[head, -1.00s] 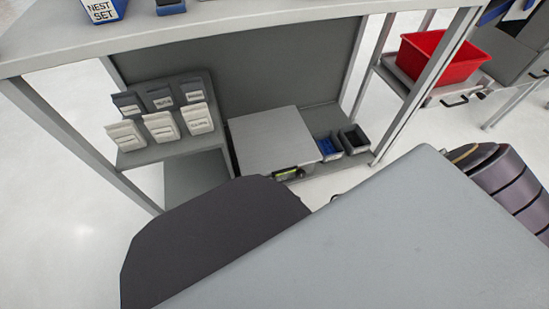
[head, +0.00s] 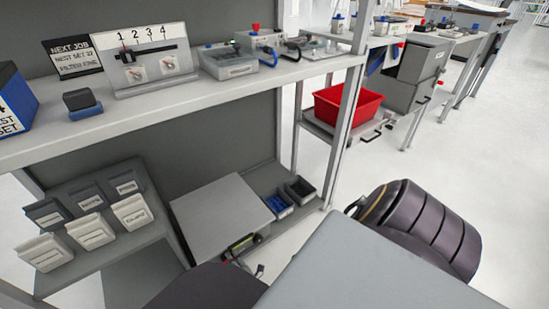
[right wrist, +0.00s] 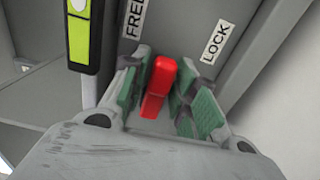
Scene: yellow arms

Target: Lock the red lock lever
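In the right wrist view, the red lock lever (right wrist: 160,87) stands on a grey panel between a FREE label (right wrist: 133,18) and a LOCK label (right wrist: 215,42). My right gripper (right wrist: 165,84) has its two green-padded fingers on either side of the lever. The fingers are apart, with a gap on the right side of the lever; the left finger is very close to it, and contact cannot be told. In the head view, the lever is not distinguishable. The left gripper is not in view.
A black and yellow-green device (right wrist: 80,35) is left of the lever. In the head view, a grey box (head: 222,215) sits on the low shelf, with small bins (head: 283,206) and pale pouches (head: 132,211) beside it. A workbench shelf (head: 200,98) overhangs them. A red crate (head: 347,107) stands beyond.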

